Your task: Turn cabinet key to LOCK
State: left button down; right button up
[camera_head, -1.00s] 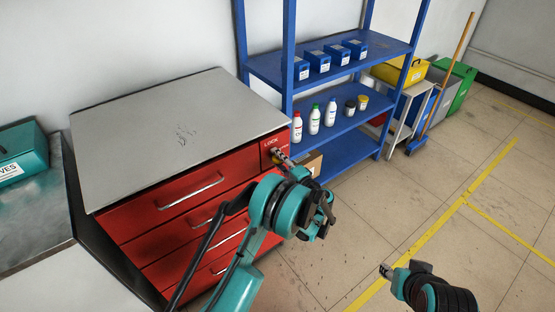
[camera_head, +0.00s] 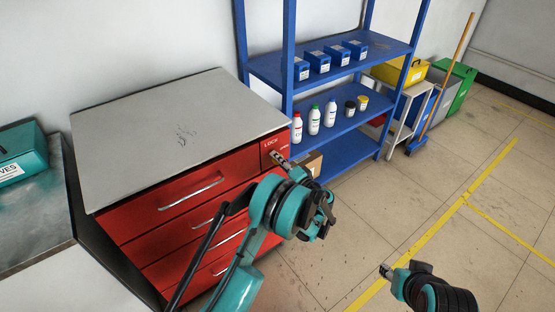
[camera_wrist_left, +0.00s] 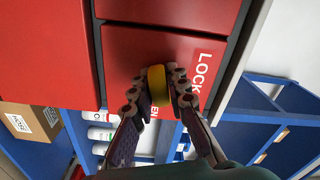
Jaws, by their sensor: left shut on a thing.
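The red cabinet (camera_head: 190,210) has a small panel at its top right corner, marked LOCK (camera_head: 271,142). My left gripper (camera_head: 279,158) is at this panel and hides the key in the head view. In the left wrist view, the yellow key (camera_wrist_left: 157,86) sits between the fingertips of my left gripper, which is shut on it. The key's long side runs up and down in that picture. LOCK (camera_wrist_left: 201,70) is right of it, and a partly hidden label ending in "EN" (camera_wrist_left: 152,130) is below it. My right gripper (camera_head: 386,270) is away over the floor, its jaws too small to judge.
A blue shelf (camera_head: 345,150) with bottles and blue boxes stands right of the cabinet. A cardboard box (camera_head: 312,164) is on its lower part, close to my left gripper. A metal bench (camera_head: 35,220) is at the left. The floor at the right is mostly clear.

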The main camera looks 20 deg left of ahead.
pick_arm(q)
jog(key=n, duration=1.3)
jog(key=shift+n, duration=0.4)
dwell(0.4)
jog(key=c, duration=1.5)
grip_release()
jog(key=shift+c, duration=0.2)
jog(key=shift+d, duration=0.1)
jog(key=v, duration=1.1)
jog(key=shift+s+d, duration=0.3)
